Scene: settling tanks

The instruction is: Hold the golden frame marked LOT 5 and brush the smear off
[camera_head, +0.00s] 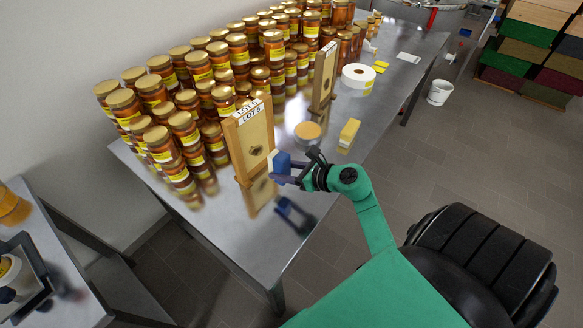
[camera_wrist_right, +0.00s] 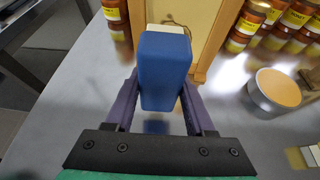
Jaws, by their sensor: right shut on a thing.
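The golden frame (camera_head: 243,134) with LOT 5 on its top labels stands upright near the table's front edge. A dark smear (camera_head: 254,152) shows on its face. My right gripper (camera_head: 285,172) is shut on a blue block-like brush (camera_head: 277,162), just right of the frame. In the right wrist view the brush (camera_wrist_right: 163,70) sits between the fingers (camera_wrist_right: 160,95), its pale far end close to the frame (camera_wrist_right: 207,35). I cannot tell whether it touches the frame; the brush hides much of the frame's face there. My left gripper is not in view.
Stacked honey jars (camera_head: 185,135) fill the table's back. A second wooden frame (camera_head: 323,78) stands farther along. A white bucket (camera_head: 440,92) stands on the floor.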

